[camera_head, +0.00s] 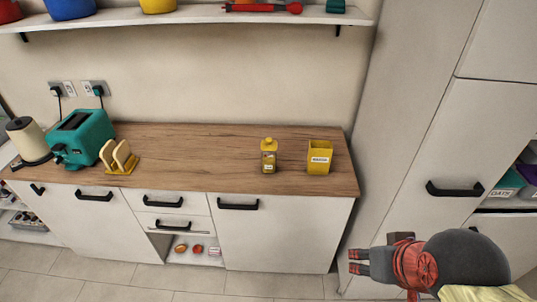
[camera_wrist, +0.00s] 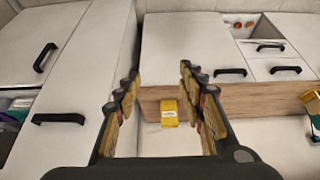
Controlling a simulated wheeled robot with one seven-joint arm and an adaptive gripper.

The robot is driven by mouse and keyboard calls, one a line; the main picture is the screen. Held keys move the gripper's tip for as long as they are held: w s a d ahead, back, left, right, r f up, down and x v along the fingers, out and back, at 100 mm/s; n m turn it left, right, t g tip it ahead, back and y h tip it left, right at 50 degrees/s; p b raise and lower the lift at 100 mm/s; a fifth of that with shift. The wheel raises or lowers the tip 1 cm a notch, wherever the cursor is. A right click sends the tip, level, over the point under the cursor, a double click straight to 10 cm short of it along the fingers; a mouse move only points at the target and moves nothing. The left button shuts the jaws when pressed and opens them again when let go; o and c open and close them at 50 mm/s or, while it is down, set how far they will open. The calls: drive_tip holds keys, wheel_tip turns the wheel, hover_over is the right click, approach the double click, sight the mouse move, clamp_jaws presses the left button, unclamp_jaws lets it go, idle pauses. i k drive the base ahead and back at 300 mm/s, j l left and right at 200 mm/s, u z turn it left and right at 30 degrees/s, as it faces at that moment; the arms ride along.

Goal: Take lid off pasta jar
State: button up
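A small jar (camera_head: 269,158) with a yellow lid (camera_head: 269,143) and a white label stands upright on the wooden counter (camera_head: 210,150) in the head view. The lid sits on top of it. The label is too small to read. My gripper (camera_head: 358,261) is at the lower right of the head view, in front of the counter's right end and well apart from the jar. In the wrist view my gripper (camera_wrist: 159,74) has its fingers spread with nothing between them. I cannot make out the jar in the wrist view; the right finger may hide it.
A yellow square container (camera_head: 319,158) stands just right of the jar; it also shows in the wrist view (camera_wrist: 169,113). A teal toaster (camera_head: 80,138) and a toast rack (camera_head: 119,160) stand at left. A tall cabinet (camera_head: 415,120) borders the right. The counter's middle is clear.

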sight(268, 144)
drive_tip(key=i+j+z, duration=0.2)
drive_tip(key=i+j, duration=0.2)
drive_tip(key=i+j+z, duration=0.15)
drive_tip(key=i+j, duration=0.25)
drive_tip(key=i+j+z, duration=0.2)
drive_tip(key=j, duration=0.45)
drive_tip(key=i, duration=0.1)
